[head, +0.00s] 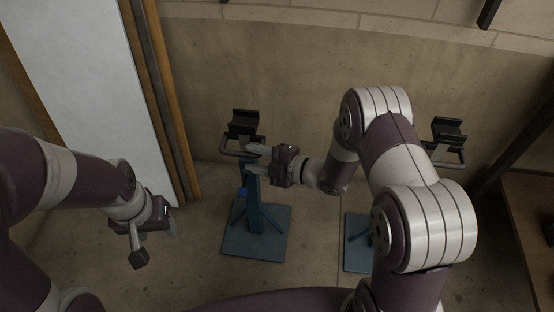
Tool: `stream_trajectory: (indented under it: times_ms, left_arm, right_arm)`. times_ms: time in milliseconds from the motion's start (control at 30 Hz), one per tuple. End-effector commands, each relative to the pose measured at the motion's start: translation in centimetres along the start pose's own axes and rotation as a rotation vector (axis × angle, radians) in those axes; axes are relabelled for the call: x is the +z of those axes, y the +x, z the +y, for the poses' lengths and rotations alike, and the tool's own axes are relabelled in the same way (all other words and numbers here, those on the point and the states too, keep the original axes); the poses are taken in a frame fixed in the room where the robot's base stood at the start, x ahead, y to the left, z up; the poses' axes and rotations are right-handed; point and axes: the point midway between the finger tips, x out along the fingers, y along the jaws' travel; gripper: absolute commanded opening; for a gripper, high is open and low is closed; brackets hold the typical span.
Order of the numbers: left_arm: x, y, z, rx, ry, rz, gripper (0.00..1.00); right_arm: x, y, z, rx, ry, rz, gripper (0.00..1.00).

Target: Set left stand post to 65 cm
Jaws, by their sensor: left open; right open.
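The left stand has a black cradle (244,122) on top, a blue post (253,208) and a flat blue base (240,243) on the floor. A small blue knob (242,192) sits at the post's left side. My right gripper (256,160) is open, its fingers pointing left at the upper post, just below the cradle. Its fingers overlap the post in the picture; I cannot tell whether they touch it. They hide part of the upper post. My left gripper (156,238) is open and empty, low to the left, apart from the stand.
A second stand with a black cradle (448,129) and blue base (357,244) stands to the right, partly hidden by my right arm. A white panel (90,80) and wooden boards (165,90) lean at the left. A wooden surface (530,220) lies at the far right.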

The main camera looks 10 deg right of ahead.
Motion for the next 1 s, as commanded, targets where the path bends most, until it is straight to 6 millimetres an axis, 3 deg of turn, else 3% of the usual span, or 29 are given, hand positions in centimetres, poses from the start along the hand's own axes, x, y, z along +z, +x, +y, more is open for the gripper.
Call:
stream_trajectory:
  times_ms: [200, 400, 567, 1000]
  left_arm:
    - [-0.2, -1.7, 0.0, 0.0, 0.0, 0.0, 0.54]
    - [-0.3, -2.4, 0.0, 0.0, 0.0, 0.0, 0.54]
    - [-0.3, -2.5, 0.0, 0.0, 0.0, 0.0, 0.54]
    - [-0.3, -2.4, 0.0, 0.0, 0.0, 0.0, 0.54]
  right_arm:
    - [-0.1, -4.9, 0.3, 0.001, 0.004, -0.005, 0.42]
    - [0.0, -8.2, 0.1, 0.0, 0.003, -0.004, 0.42]
    - [0.0, -9.1, -0.1, -0.001, 0.002, -0.002, 0.42]
    - [0.0, -9.1, -0.1, -0.002, 0.002, -0.001, 0.42]
